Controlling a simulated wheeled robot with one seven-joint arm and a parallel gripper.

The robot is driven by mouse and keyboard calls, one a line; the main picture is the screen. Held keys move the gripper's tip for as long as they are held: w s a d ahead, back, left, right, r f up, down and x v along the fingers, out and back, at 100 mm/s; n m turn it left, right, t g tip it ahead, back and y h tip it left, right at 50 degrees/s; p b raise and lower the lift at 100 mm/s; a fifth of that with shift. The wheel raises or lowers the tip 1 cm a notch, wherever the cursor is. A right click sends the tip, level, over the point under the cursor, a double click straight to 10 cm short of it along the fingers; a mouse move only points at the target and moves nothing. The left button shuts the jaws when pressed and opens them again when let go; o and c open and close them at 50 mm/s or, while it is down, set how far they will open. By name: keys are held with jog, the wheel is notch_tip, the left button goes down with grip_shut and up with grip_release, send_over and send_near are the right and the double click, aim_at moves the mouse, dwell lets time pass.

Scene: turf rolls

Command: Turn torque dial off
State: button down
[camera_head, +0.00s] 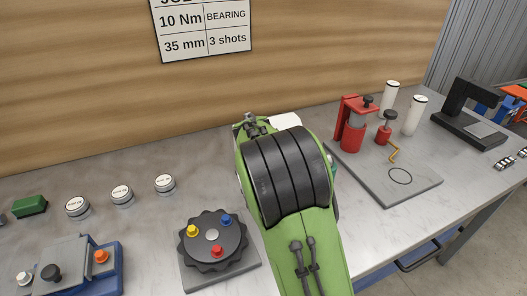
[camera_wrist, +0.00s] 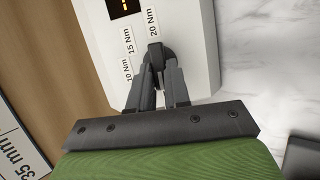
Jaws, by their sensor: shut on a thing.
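The torque dial (camera_wrist: 155,50) is a small dark knob on a white box (camera_wrist: 188,22) in the wrist view. Labels reading 10 Nm, 15 Nm and 20 Nm sit beside it, and the knob is nearest the 20 Nm label (camera_wrist: 153,22). My gripper (camera_wrist: 158,70) is shut on the dial, its dark fingers around the knob. A display with orange marks (camera_wrist: 125,5) shows at the top edge, partly cut off. In the head view my green arm hides the gripper, the dial and most of the white box (camera_head: 285,120).
Left of my arm stand a black rotary plate with coloured knobs (camera_head: 212,240), several white round buttons (camera_head: 122,194) and a blue fixture (camera_head: 105,272). On the right, a grey plate (camera_head: 400,185) bears a red press (camera_head: 352,125). A wooden wall with a sign (camera_head: 205,28) rises behind the bench.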

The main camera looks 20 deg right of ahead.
jog(key=shift+n, duration=0.4)
jog(key=c, duration=1.1)
grip_release()
jog(key=p+v, duration=0.3)
jog(key=v, duration=1.2)
jog(key=shift+s+r, duration=0.15)
jog(key=shift+s, duration=0.3)
